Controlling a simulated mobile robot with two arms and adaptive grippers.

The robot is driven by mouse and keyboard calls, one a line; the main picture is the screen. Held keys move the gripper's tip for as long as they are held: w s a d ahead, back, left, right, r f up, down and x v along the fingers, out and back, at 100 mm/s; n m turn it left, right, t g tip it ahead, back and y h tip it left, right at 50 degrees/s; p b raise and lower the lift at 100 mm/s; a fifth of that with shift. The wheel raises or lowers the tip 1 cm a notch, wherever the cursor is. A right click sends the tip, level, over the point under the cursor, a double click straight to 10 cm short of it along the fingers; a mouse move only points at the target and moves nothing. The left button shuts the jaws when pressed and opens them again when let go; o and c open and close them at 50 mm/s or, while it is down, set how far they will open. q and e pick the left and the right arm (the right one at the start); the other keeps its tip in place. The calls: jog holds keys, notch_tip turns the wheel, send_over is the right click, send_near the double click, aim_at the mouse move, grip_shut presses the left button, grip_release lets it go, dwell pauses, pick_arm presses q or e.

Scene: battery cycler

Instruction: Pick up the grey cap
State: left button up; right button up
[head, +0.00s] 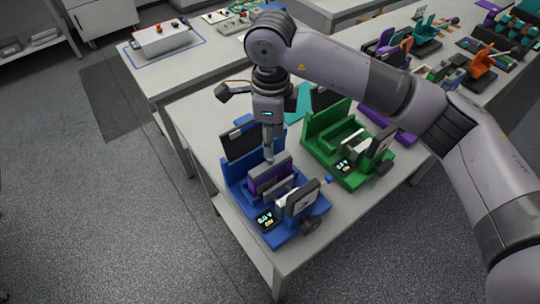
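No separate grey cap can be told for certain at this size. A blue cycler station (283,235) stands near the table's front corner. It holds a purple block (268,178) with a dark grey top, and a light grey plate (284,187) is beside the block. My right gripper (269,157) points down just over the far side of the purple block. Its fingers show as one narrow shape, so their opening and any contact are unclear. My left gripper is not in view.
A green station (335,150) stands close on the right, with a teal piece (298,103) behind it. A white box (161,39) sits on the back left table. More coloured fixtures line the far right bench. The floor at left is clear.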

aim_at(270, 162)
jog(key=shift+s+d+f, duration=0.1)
jog(key=shift+f, duration=0.35)
jog(key=f+p, duration=0.3)
jog(key=f, duration=0.1)
jog(key=shift+a, duration=0.2)
jog(key=shift+f, duration=0.55)
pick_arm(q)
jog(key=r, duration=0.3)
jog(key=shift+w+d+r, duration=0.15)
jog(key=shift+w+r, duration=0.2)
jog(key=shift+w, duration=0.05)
pick_arm(e)
jog(key=c, duration=0.4)
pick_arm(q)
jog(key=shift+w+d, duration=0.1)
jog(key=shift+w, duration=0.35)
pick_arm(e)
grip_shut()
